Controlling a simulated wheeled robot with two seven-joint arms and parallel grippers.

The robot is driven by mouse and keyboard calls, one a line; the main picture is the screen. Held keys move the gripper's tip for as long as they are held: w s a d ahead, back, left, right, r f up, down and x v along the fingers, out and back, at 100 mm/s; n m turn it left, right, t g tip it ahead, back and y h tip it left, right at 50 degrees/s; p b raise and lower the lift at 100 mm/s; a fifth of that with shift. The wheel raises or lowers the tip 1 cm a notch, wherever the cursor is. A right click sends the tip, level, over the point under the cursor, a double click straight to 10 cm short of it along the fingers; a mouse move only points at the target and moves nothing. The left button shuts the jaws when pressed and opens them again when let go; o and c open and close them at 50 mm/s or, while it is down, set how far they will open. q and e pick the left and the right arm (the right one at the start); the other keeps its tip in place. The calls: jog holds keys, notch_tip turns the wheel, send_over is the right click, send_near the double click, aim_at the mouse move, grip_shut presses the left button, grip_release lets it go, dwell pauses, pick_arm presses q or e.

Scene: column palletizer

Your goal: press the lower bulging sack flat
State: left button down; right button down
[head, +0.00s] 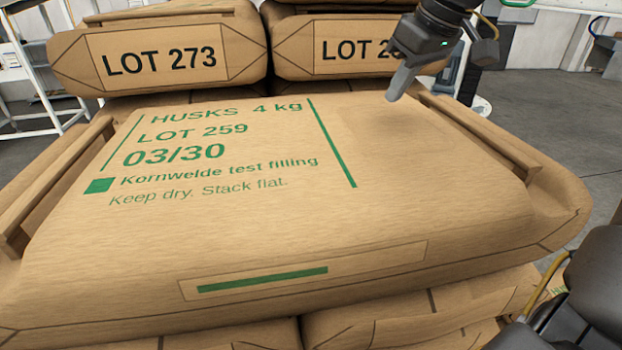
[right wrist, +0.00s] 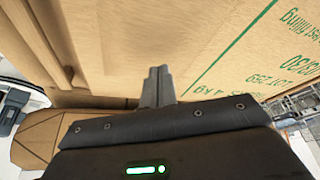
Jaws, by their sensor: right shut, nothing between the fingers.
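A large tan paper sack (head: 250,225), marked HUSKS 4 kg and LOT 259, fills the foreground of the head view, lower than the two sacks behind it. It lies print side up with a broad, rounded top. It also shows in the right wrist view (right wrist: 120,40). My right gripper (head: 391,97) is shut and empty, its fingers pointing down at the sack's far right part, right of the green line. The shut fingertips (right wrist: 159,70) show over plain paper in the right wrist view. I cannot tell whether they touch it. My left gripper is not in view.
Behind lie a sack marked LOT 273 (head: 160,60) and another LOT sack (head: 335,50), its number partly hidden by my right gripper. More sacks (head: 400,318) lie under the front one. Grey floor (head: 560,125) is open at the right. A white rack (head: 35,80) stands at the left.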

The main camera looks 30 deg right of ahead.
aim_at(394, 118)
jog(key=shift+f+b, duration=2.1)
jog(key=shift+b, duration=0.15)
dwell(0.6)
jog(key=shift+r, duration=0.1)
jog(key=shift+s+f+b, duration=0.1)
jog(key=shift+f+b, duration=0.15)
jog(key=shift+b, duration=0.15)
dwell(0.6)
jog(key=shift+f, duration=0.2)
dwell(0.9)
jog(key=shift+r, duration=0.1)
jog(key=shift+r+p, duration=0.4)
jog(key=shift+r, duration=0.1)
notch_tip(394, 118, up, 8)
jog(key=p, duration=0.5)
jog(key=shift+r, duration=0.25)
